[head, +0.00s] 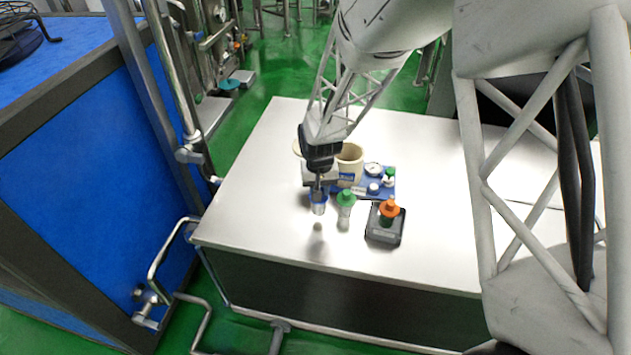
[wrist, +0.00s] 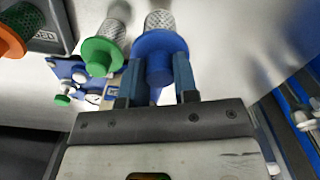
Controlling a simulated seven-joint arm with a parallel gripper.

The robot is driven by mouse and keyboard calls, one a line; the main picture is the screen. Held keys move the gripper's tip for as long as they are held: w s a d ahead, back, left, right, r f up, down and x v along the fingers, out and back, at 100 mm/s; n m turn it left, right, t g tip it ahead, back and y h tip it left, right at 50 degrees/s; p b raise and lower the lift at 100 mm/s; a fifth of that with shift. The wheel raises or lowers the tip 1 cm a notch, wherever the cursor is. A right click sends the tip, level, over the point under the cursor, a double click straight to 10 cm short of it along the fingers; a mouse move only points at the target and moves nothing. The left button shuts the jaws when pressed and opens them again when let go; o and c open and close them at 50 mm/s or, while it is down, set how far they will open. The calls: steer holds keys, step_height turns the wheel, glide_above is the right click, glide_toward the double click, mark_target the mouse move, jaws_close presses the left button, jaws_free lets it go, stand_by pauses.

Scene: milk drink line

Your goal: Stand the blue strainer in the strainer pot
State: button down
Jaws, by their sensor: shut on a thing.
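My gripper (head: 318,190) is shut on the blue strainer (head: 319,207). In the wrist view its blue top (wrist: 159,55) sits between the two fingers, with the metal mesh (wrist: 160,19) beyond. The strainer hangs roughly upright, seemingly a little above the table, with a dark shadow below it. A cream pot (head: 350,163) with a blue label stands behind my gripper, partly hidden by it. I cannot tell for sure which is the strainer pot.
A green-topped strainer (head: 346,201) stands close to the right of the blue one. The steel table (head: 250,190) is clear at left.

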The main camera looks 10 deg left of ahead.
steer(key=s+d+r, duration=0.1)
steer(key=s+d, duration=0.4)
steer(key=s, duration=0.4)
steer(key=shift+s, duration=0.35)
steer(key=shift+w, duration=0.1)
stand_by(0.3)
